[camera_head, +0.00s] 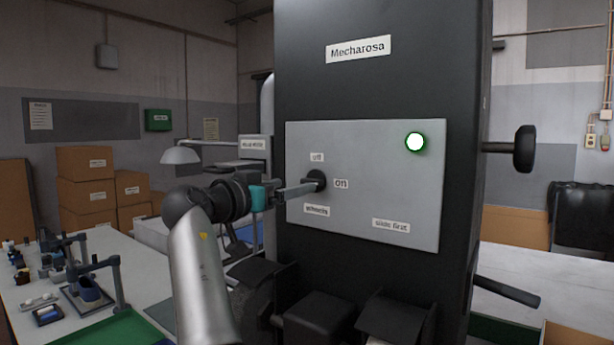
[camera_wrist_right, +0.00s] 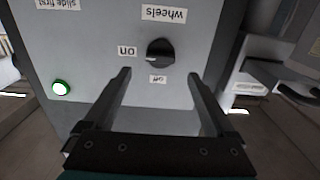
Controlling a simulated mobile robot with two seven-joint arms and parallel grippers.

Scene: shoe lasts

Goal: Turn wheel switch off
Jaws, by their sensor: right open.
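The wheel switch is a round black knob (camera_head: 319,179) on the grey panel (camera_head: 380,160), between an "off" label above it and an "on" label to its right. In the right wrist view, which is upside down, the knob (camera_wrist_right: 161,50) shows a small pale mark on the side towards "on". My right gripper (camera_head: 308,186) points at the knob from the left in the head view. In the wrist view its fingers (camera_wrist_right: 160,76) are open and apart, with the knob just beyond and between their tips. Contact cannot be told. My left gripper is out of view.
A green-rimmed lamp (camera_head: 415,142) glows at the panel's upper right. The dark machine body (camera_head: 380,80) surrounds the panel, with black parts (camera_head: 325,318) jutting out below. A white bench (camera_head: 130,275) with tools stands at left, with cardboard boxes (camera_head: 88,180) behind it.

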